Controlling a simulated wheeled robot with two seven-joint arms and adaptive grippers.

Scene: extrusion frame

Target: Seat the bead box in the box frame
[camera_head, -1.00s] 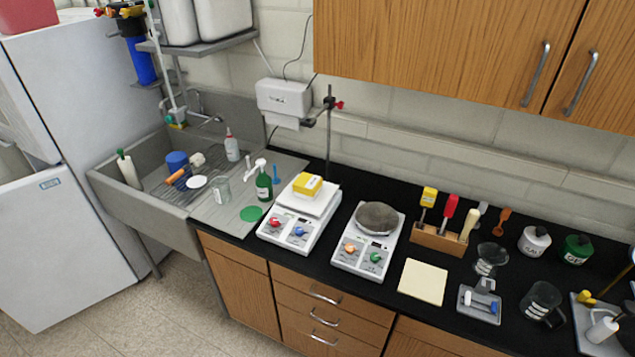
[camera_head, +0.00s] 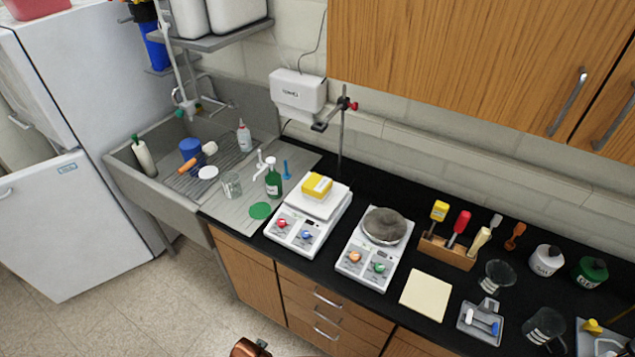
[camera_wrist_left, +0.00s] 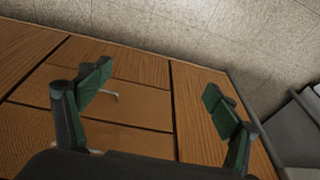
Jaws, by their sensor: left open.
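No bead box and no box frame can be made out for certain in either view. A small yellow box (camera_head: 317,184) sits on the white pan of the left balance (camera_head: 310,232) on the black counter; I cannot tell whether it is the bead box. My left gripper (camera_wrist_left: 158,80) shows in the left wrist view with its two green-padded fingers wide apart and nothing between them. It faces wooden cabinet fronts (camera_wrist_left: 140,95) and the floor. My right gripper is in neither view.
A second balance (camera_head: 372,258) with a dark round pan stands to the right. A pale yellow pad (camera_head: 426,295), a wooden tool holder (camera_head: 447,252) and a grey tray (camera_head: 481,320) lie beyond it. A sink (camera_head: 195,170) is at left.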

